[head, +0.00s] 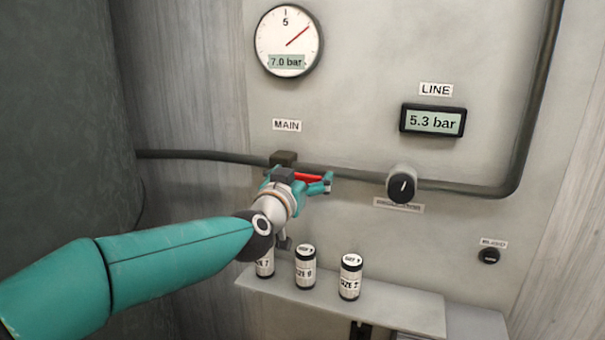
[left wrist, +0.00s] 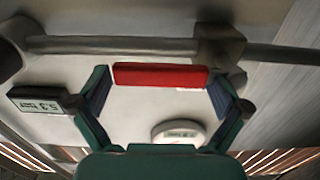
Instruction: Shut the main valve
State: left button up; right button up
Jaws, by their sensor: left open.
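The main valve's dark body (head: 284,158) sits on the pipe under the MAIN label. Its red lever (head: 308,177) points right, roughly along the pipe. My left gripper (head: 299,184) is open in front of the lever and partly hides it. In the left wrist view the red lever (left wrist: 160,75) lies lengthwise across the gap between the spread fingers of the gripper (left wrist: 161,84), its ends close to the fingertips. I cannot tell whether they touch. The valve body (left wrist: 220,45) shows at right there. My right gripper is not in view.
The round gauge (head: 288,41) reads 7.0 bar and the LINE display (head: 433,121) reads 5.3 bar. A knob (head: 402,186) sits right of the lever. Labelled cylinders (head: 350,277) stand on a shelf (head: 400,310) below. A small black knob (head: 489,256) is at lower right.

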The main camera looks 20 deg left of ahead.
pick_arm(q)
jog(key=c, duration=1.5)
jog(key=shift+o, duration=0.2)
